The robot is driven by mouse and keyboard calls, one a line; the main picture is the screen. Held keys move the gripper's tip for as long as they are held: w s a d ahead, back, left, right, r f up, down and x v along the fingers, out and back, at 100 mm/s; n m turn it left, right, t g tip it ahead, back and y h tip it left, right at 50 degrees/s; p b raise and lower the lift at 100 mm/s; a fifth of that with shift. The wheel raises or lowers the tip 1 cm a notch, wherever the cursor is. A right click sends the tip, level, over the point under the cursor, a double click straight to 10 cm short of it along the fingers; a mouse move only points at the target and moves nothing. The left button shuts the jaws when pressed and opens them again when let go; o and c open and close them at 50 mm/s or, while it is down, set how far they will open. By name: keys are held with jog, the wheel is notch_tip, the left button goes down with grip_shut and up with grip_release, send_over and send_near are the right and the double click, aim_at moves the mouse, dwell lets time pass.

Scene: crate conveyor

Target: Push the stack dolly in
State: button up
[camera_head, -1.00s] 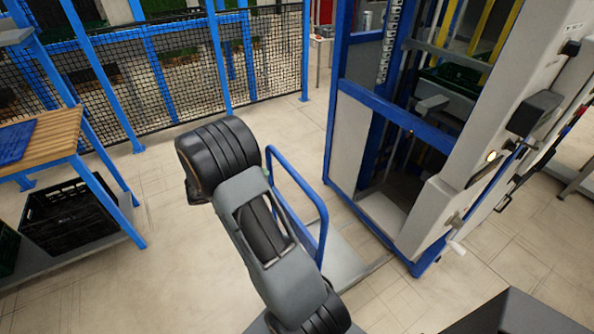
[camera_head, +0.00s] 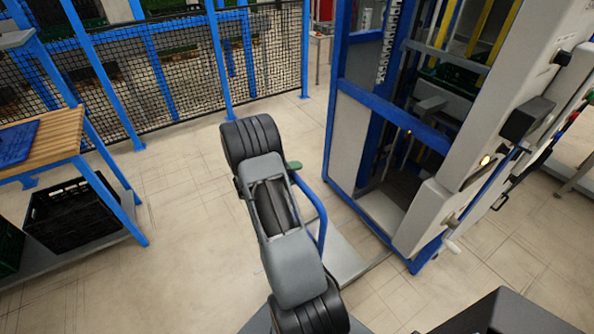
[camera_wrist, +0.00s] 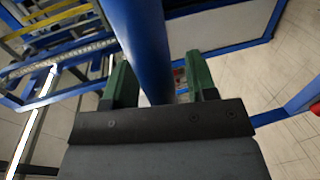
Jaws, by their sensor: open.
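The stack dolly (camera_head: 346,262) is a low grey platform with a blue tube handle (camera_head: 314,200), standing on the floor in front of the tall blue and grey machine bay (camera_head: 385,205). My arm hides part of the dolly and handle in the head view. My gripper (camera_wrist: 162,82) has two green fingers, spread apart, with a thick blue tube (camera_wrist: 146,45) passing between them. The tube lies nearer the left finger, and I cannot tell whether they touch. In the head view only a green fingertip shows, beside the top of the handle.
The bay has blue posts and a grey side cabinet (camera_head: 480,150) with a lit button. A wooden-topped blue table (camera_head: 60,137) with a black crate (camera_head: 70,222) below stands at the left. Black mesh fence (camera_head: 180,75) runs along the back. Floor between table and dolly is clear.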

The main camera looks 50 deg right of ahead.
jog(key=shift+s+d+f, duration=0.1)
jog(key=shift+s+d, duration=0.1)
jog(key=shift+d, duration=0.25)
jog(key=shift+c, duration=0.3)
grip_shut()
